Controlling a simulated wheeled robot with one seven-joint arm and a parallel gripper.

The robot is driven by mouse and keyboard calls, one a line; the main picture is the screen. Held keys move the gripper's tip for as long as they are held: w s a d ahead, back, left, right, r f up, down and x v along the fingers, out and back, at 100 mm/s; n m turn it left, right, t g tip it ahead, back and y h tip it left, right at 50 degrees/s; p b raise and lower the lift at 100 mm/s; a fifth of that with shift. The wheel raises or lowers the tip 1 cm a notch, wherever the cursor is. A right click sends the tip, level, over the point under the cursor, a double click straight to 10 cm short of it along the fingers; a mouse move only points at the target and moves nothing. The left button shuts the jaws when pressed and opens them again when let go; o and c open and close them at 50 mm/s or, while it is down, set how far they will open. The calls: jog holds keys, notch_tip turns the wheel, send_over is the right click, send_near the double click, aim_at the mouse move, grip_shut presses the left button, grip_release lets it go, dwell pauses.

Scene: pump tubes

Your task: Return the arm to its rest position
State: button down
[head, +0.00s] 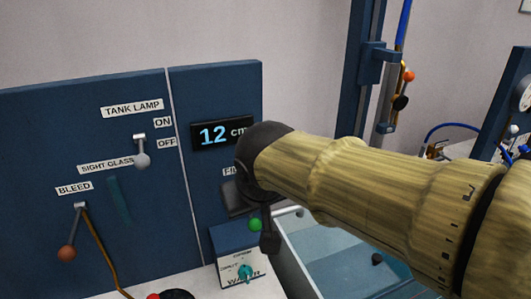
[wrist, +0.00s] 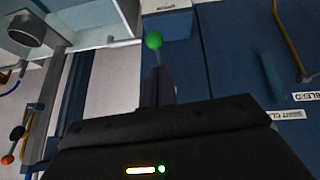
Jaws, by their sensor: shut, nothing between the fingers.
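My arm, with a wood-grain covering, reaches in from the right in the head view and ends in my dark gripper (head: 269,242) in front of the blue panel. In the wrist view my gripper (wrist: 160,72) is shut, with its narrow fingers together and nothing between them. A green ball knob (head: 255,224) shows close beside the fingers in the head view. The green knob (wrist: 153,41) lies just beyond the fingertips in the wrist view; I cannot tell whether they touch. My arm partly hides the display and a label below it.
The blue panel (head: 60,125) carries a tank lamp switch (head: 141,152), a bleed lever (head: 68,252) and a display (head: 213,134) reading 12 cm. A water valve box (head: 243,270) stands below, beside a clear tank (head: 335,262). A blue post (head: 360,75) with tubes rises behind my arm.

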jog(key=s+d+f+m+g+h+p, duration=0.1)
jog(key=s+d+f+m+g, duration=0.1)
jog(key=d+f, duration=0.7)
jog(key=s+d+f+m+g+h+p, duration=0.1)
jog(key=s+d+f+m+p, duration=0.1)
jog(key=d+f, duration=0.7)
jog(key=shift+d+f+m+g, duration=0.2)
jog(key=shift+d+m+g, duration=0.2)
jog(key=shift+d+m, duration=0.6)
